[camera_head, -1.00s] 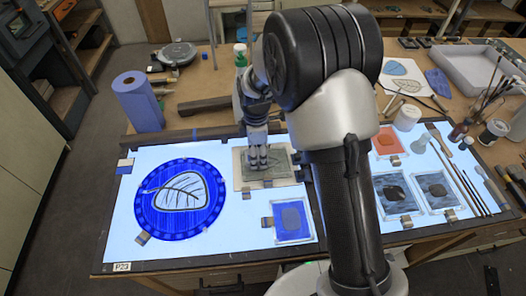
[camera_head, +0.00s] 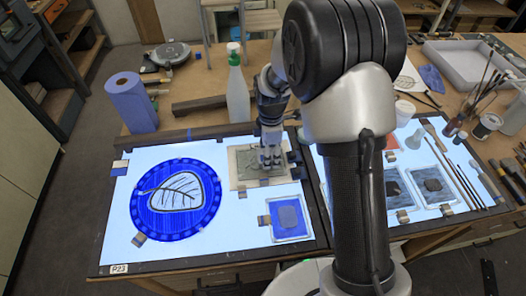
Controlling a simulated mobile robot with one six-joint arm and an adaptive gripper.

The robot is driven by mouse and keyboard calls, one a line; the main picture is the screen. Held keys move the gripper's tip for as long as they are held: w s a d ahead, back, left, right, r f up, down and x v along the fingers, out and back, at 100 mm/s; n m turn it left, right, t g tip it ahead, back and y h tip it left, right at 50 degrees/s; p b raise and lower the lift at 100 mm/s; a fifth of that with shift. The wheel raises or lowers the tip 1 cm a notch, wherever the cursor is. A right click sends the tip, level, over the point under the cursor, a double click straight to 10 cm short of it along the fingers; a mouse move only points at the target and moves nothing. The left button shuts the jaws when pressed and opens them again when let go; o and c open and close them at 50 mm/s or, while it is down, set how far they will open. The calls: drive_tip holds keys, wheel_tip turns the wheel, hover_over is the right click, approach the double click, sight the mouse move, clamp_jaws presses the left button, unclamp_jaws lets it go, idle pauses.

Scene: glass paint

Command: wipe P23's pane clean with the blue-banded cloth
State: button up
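The P23 light panel (camera_head: 105,235) lies on the table's left half, with its P23 label (camera_head: 119,269) at the front left corner. On it is a round blue pane (camera_head: 146,222) with a dark-lined leaf in its clear middle. My gripper (camera_head: 271,164) points down over a small grey-beige cloth or pad (camera_head: 246,165) at the panel's back right. The fingers hide part of it; whether they touch or grip it is not clear. I cannot make out a blue band on it.
A small blue square pane (camera_head: 287,217) lies at the panel's front right. A blue paper roll (camera_head: 132,105) and a spray bottle (camera_head: 237,90) stand behind. A second lit panel with grey panes (camera_head: 434,186) and brushes (camera_head: 458,185) is at the right. A dark bar (camera_head: 205,106) lies behind the panel.

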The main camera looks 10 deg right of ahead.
sight(253, 161)
drive_tip(key=shift+a, duration=2.55)
drive_tip(key=shift+f, duration=0.1)
drive_tip(key=shift+r+p, duration=1.85)
drive_tip(key=shift+r, duration=0.7)
